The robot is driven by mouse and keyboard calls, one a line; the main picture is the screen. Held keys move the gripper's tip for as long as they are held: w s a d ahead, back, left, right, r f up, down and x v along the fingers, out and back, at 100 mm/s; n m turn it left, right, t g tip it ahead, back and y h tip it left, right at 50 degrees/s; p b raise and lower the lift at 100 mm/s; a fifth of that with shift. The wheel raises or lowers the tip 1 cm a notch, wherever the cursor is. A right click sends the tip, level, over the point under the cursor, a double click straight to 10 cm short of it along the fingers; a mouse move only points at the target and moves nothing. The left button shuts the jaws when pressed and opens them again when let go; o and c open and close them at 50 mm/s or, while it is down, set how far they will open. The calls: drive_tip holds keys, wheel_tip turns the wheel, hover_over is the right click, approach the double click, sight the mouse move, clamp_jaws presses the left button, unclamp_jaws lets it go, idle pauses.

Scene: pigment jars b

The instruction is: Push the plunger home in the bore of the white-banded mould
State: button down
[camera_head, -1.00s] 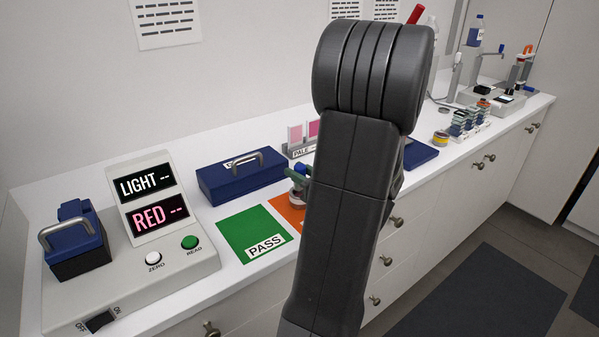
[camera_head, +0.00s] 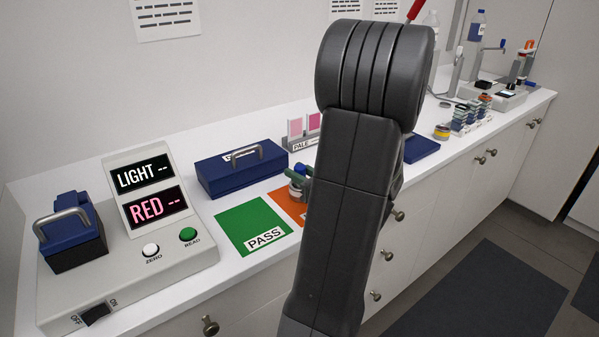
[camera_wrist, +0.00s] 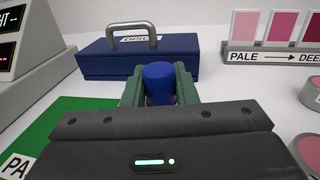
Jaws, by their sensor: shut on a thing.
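My gripper (camera_wrist: 158,92) is shut on a blue round-topped piece (camera_wrist: 159,82) in the wrist view. Its green fingers stand on either side of the piece, and its lower part is hidden. In the head view the gripper (camera_head: 299,186) and the blue top (camera_head: 300,169) show just left of my arm, over the counter near the orange card. I cannot make out the white-banded mould or its bore in either view. My arm covers part of the counter.
A meter box (camera_head: 130,262) stands at left, with a green PASS card (camera_head: 245,222) and orange card (camera_head: 286,207) beside it. A blue handled box (camera_head: 222,180) and pink swatch stand (camera_head: 302,146) are behind. Racks of small coloured pieces (camera_head: 468,121) stand at far right.

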drive_tip(key=shift+f, duration=0.2)
drive_tip(key=c, duration=1.1)
unclamp_jaws()
drive_tip(key=shift+s, duration=0.1)
drive_tip(key=v, duration=1.3)
drive_tip(key=shift+s+d+r, duration=0.1)
drive_tip(key=shift+s+d, duration=0.15)
drive_tip(key=shift+d, duration=0.05)
drive_tip(key=x, duration=1.4)
drive_tip(key=shift+s+d, duration=0.1)
drive_tip(key=shift+d, duration=0.05)
